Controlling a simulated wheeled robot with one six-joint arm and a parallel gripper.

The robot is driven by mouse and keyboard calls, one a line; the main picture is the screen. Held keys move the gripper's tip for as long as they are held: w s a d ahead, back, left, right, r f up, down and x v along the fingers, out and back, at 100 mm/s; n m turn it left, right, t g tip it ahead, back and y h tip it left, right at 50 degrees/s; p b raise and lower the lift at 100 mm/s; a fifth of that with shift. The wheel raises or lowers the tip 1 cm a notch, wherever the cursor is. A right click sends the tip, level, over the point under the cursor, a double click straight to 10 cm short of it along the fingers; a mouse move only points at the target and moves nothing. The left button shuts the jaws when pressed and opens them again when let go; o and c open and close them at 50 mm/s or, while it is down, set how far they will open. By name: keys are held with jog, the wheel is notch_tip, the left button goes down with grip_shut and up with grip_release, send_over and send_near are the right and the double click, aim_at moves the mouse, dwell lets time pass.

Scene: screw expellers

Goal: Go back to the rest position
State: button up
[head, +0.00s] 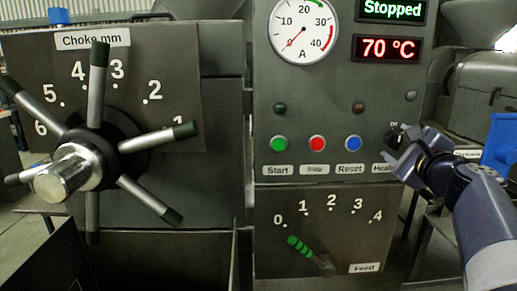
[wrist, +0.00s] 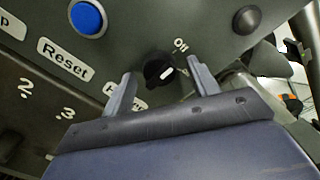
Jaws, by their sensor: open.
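My gripper (head: 405,158) is in front of the right side of the control panel (head: 335,110), in the head view. In the wrist view its two fingers (wrist: 160,83) stand apart with nothing between them. Beyond the fingers is a black heater knob (wrist: 157,69) with a white pointer mark and a partly visible label above it. The fingers are on either side of the knob in the picture; whether they touch it I cannot tell. In the head view the gripper partly covers the "Heat" label (head: 382,169).
Start (head: 279,144), Stop (head: 317,144) and Reset (head: 353,144) buttons lie left of my gripper. The display reads Stopped (head: 392,10), with 70 °C (head: 387,49) below. A green-handled feed lever (head: 305,250) is low on the panel. A spoked choke wheel (head: 95,150) juts out at left.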

jog(key=s+b, duration=0.1)
jog(key=s, duration=1)
jog(key=w+p, duration=0.1)
jog(key=w, duration=1)
jog(key=shift+w+r+p, duration=0.15)
jog(key=shift+r+p, duration=0.05)
jog(key=shift+p, duration=0.4)
jog(key=shift+s+m+p, duration=0.2)
jog(key=shift+m+p, duration=0.6)
jog(key=shift+m, duration=0.1)
jog(key=m+p, duration=0.4)
jog(key=p, duration=0.2)
jog(key=m+p, duration=0.6)
jog(key=p, duration=0.3)
jog(key=s+b, duration=0.1)
jog(key=s, duration=0.8)
jog(key=shift+f+b, duration=0.25)
jog(key=shift+b, duration=0.15)
jog(key=shift+s, duration=0.1)
